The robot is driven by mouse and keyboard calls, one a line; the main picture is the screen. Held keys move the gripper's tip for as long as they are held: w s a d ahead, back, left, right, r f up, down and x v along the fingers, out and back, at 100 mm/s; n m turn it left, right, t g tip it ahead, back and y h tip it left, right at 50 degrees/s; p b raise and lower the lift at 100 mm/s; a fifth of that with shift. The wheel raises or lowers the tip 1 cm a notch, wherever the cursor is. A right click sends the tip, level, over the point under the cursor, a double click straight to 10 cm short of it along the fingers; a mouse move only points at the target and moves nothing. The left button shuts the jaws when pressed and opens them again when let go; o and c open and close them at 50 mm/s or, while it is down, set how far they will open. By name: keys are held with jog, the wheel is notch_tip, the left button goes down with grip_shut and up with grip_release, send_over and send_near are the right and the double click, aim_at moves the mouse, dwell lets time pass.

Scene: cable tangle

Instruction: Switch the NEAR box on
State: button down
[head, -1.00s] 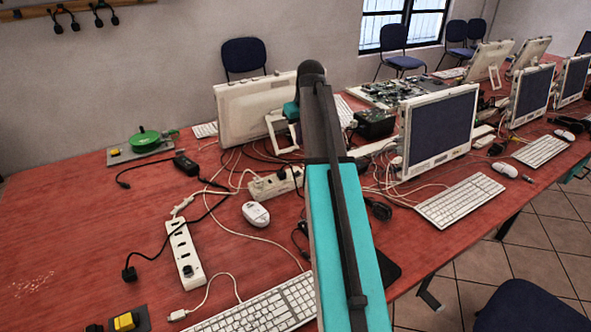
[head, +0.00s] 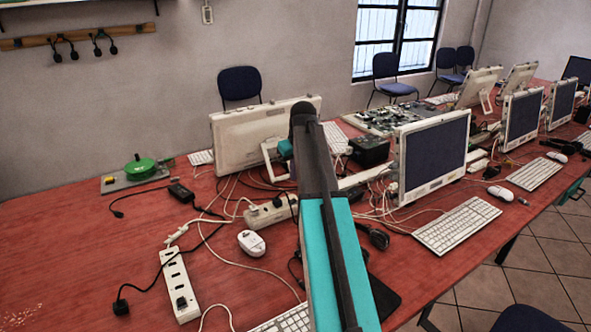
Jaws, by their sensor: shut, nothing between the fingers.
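A white power strip (head: 176,283) lies on the near left of the red table, with a black switch or plug near its lower end. A second white power strip (head: 272,211) lies farther back, partly behind my arm. A small yellow button (head: 109,180) sits on a grey plate beside a green round object (head: 140,168) at the far left. No other yellow button shows now. I cannot tell from the labels which one is the NEAR box.
Loose black and white cables tangle around the strips. A black plug (head: 121,306), black adapter (head: 181,193), white mouse (head: 251,243) and cut-off keyboard (head: 283,320) lie nearby. Monitors and keyboards fill the right. The left of the red table (head: 60,250) is mostly clear.

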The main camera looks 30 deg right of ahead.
jog(key=p, duration=0.1)
send_over(294, 199)
jog(key=s, duration=0.1)
jog(key=f, duration=0.8)
jog(key=shift+s+a+f, duration=0.1)
jog(key=shift+a+f, duration=0.25)
jog(key=shift+f, duration=0.05)
jog(key=shift+d+f, duration=0.15)
jog(key=shift+f, duration=0.6)
